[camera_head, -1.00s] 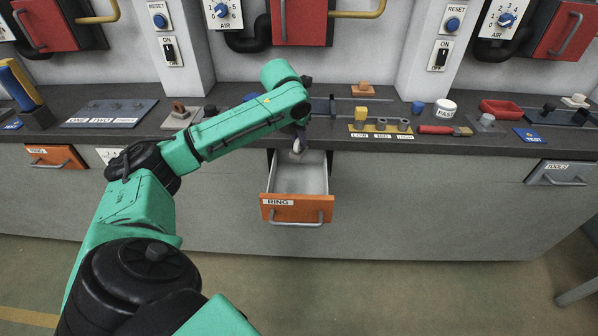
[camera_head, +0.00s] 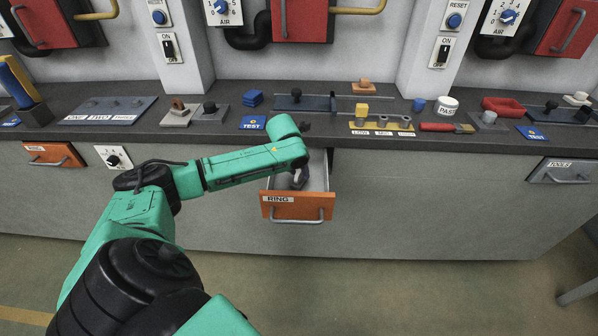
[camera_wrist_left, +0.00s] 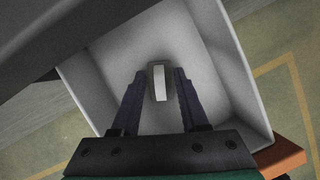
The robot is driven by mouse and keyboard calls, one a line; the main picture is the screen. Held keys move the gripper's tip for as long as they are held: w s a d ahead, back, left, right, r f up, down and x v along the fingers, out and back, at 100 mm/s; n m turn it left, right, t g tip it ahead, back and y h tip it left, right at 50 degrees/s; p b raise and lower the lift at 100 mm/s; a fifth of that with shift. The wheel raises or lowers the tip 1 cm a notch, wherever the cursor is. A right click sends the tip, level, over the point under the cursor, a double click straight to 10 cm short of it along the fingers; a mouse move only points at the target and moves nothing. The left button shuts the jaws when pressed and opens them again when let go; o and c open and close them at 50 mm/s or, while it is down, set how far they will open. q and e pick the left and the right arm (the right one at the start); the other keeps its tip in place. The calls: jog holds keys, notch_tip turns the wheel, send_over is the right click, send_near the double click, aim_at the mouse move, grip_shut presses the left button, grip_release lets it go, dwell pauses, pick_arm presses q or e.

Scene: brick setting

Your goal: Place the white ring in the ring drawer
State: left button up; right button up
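The white ring (camera_wrist_left: 159,80) shows edge-on in the left wrist view, inside the open ring drawer. My left gripper (camera_wrist_left: 160,84) is open, with one finger on each side of the ring and a visible gap to each. In the head view my left gripper (camera_head: 298,181) reaches down into the drawer, and the ring is hidden or too small to tell there. The ring drawer (camera_head: 292,207) has an orange front labelled RING and is pulled out; its pale wall (camera_wrist_left: 215,55) surrounds the fingers in the wrist view. My right gripper is not in view.
The dark worktop (camera_head: 225,142) runs above the drawer. A LOW-MID-high style gauge plate (camera_head: 381,131), a red-handled brush (camera_head: 440,127) and a blue TEST plate (camera_head: 253,123) stand on it. Another orange drawer (camera_head: 54,155) is at left, a grey TOOLS drawer (camera_head: 563,171) at right.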

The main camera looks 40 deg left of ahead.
pick_arm(q)
jog(key=p+v, duration=0.1)
jog(key=v, duration=1.1)
